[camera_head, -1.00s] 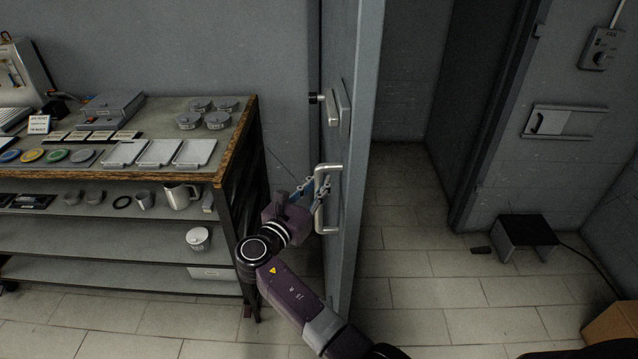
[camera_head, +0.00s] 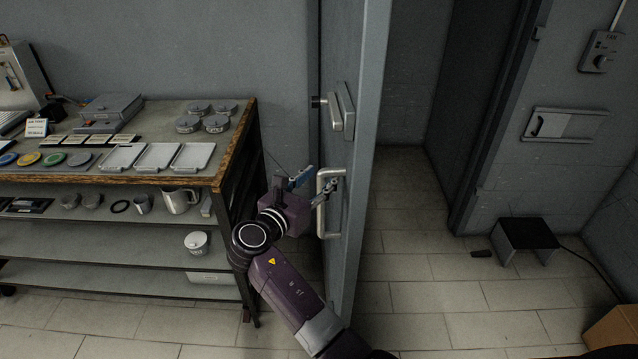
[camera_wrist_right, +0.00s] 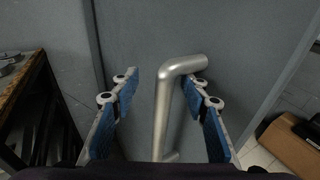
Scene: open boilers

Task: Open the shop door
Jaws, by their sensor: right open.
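The grey shop door (camera_head: 362,130) stands swung open, seen nearly edge-on in the head view. On its left face are a lever lock (camera_head: 341,110) and a silver pull handle (camera_head: 322,205). My right gripper (camera_head: 317,183) is open at the pull handle. In the right wrist view, the handle (camera_wrist_right: 162,115) stands between the two blue-padded fingers (camera_wrist_right: 163,85), nearer the right finger, which reaches behind the handle's upper bend. The left finger is clear of it. I cannot tell whether the right finger touches the handle. My left gripper is not in view.
A wood-edged shelf bench (camera_head: 110,180) with trays, tins and cups stands close left of my right arm. Right of the door, the doorway floor (camera_head: 405,220) is clear. A small dark stool (camera_head: 527,236) and a cardboard box (camera_head: 612,328) are farther right.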

